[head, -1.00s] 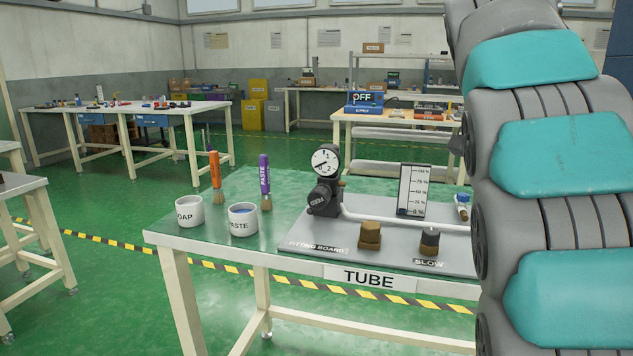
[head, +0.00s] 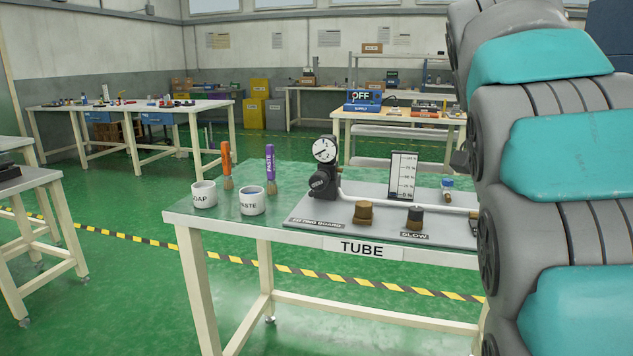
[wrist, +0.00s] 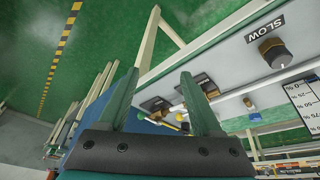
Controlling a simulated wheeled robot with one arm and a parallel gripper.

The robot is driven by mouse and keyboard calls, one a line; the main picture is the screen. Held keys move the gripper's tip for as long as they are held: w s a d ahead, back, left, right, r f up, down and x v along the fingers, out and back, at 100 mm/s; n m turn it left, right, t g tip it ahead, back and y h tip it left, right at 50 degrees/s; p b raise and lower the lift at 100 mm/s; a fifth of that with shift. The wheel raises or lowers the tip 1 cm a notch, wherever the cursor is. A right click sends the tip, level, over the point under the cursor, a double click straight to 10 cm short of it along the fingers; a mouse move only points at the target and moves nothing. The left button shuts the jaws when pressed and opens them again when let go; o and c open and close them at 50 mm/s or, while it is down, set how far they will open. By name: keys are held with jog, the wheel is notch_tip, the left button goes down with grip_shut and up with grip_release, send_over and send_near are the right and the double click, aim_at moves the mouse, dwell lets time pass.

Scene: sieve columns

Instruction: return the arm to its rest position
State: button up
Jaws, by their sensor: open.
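My arm fills the right side of the head view, with grey links and teal covers. The gripper itself is outside the head view. In the wrist view, my gripper (wrist: 160,100) shows two green fingers spread apart with nothing held between them. Behind the fingers lie the green floor and the bench labelled TUBE, seen at a tilt. The TUBE bench (head: 230,222) also stands in front of me in the head view.
The bench bears a SOAP cup (head: 203,195), a PASTE cup (head: 252,201), an orange brush (head: 227,160), a purple brush (head: 270,168), and a fitting board (head: 335,217) with a gauge (head: 324,150). Green floor (head: 120,290) left of the bench is clear.

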jog(key=s+a+f+n+g+y, duration=0.1)
jog(key=s+a+f+n, duration=0.3)
jog(key=s+f, duration=0.5)
jog(key=s+a+f+n+g+y, duration=0.1)
jog(key=s+a+f+n, duration=0.3)
jog(key=s+f, duration=0.5)
jog(key=s+a+f+n+g+y, duration=0.1)
jog(key=s+a+f+n, duration=0.4)
jog(key=s+f, duration=0.5)
jog(key=shift+a+f+y, duration=0.15)
jog(key=shift+a+y, duration=0.25)
jog(key=shift+a, duration=0.55)
jog(key=shift+s, duration=0.1)
dwell(0.5)
